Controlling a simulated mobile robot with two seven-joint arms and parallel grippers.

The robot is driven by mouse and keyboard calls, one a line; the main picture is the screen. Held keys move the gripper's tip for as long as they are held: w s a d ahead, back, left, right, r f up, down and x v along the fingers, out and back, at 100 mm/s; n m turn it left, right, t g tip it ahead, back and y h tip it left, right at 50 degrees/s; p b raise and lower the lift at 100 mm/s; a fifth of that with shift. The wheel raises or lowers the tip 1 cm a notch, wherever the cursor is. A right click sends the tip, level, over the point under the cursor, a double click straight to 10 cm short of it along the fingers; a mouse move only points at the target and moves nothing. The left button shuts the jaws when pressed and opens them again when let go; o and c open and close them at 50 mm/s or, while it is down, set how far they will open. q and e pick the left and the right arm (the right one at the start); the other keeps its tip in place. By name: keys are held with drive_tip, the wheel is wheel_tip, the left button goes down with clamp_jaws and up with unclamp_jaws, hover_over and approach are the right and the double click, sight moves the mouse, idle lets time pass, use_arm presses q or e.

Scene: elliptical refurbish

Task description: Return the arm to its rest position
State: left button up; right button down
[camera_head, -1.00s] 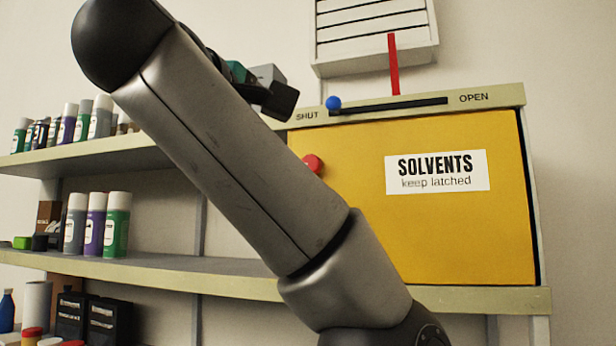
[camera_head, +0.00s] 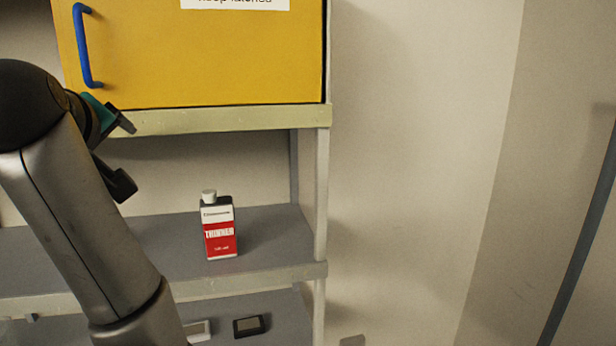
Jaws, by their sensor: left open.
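My left arm comes in from the left, and its gripper (camera_head: 126,153) shows beyond the dark elbow, below the yellow cabinet. Its two dark fingers are apart, with nothing seen between them. Part of the gripper is hidden behind my arm. It appears in front of the shelf unit, left of a thinner bottle (camera_head: 219,228) and apart from it in the picture. My right gripper is not in the view.
A yellow cabinet door (camera_head: 200,55) with a blue handle (camera_head: 87,46) is shut at the top left. The bottle stands upright on a grey shelf (camera_head: 275,235). Small dark and light items lie on the shelf below. Bare wall (camera_head: 410,170) fills the right.

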use_arm(q)
drive_tip(key=s+d+f+m+g+h, duration=0.1)
drive_tip(key=s+d+f+m, duration=0.15)
drive_tip(key=f, duration=0.75)
drive_tip(key=s+d+f+m+g, duration=0.1)
drive_tip(key=s+f+m+g, duration=0.15)
drive_tip(key=f, duration=0.75)
drive_tip(key=s+d+f+m+g+h, duration=0.1)
drive_tip(key=f+m, duration=0.2)
drive_tip(key=f, duration=0.6)
drive_tip(key=s+d+f+m+g+h, duration=0.2)
drive_tip(key=s+d+f+m+g, duration=0.15)
drive_tip(key=s+f, duration=0.65)
drive_tip(key=s+d+f+m+g+h, duration=0.1)
drive_tip(key=s+d+f+m+g, duration=0.2)
drive_tip(key=s+f, duration=0.7)
drive_tip(key=s+d+f+b, duration=0.1)
drive_tip(key=s+f+b, duration=0.1)
drive_tip(key=f, duration=1)
drive_tip(key=s+f+b, duration=0.2)
drive_tip(key=f, duration=1)
drive_tip(key=s+a+f+g+b, duration=0.1)
drive_tip(key=s+f+b, duration=0.3)
drive_tip(key=s+f, duration=1.1)
wheel_tip(320, 180, down, 2)
drive_tip(key=shift+a+f, duration=0.25)
drive_tip(key=shift+a, duration=0.45)
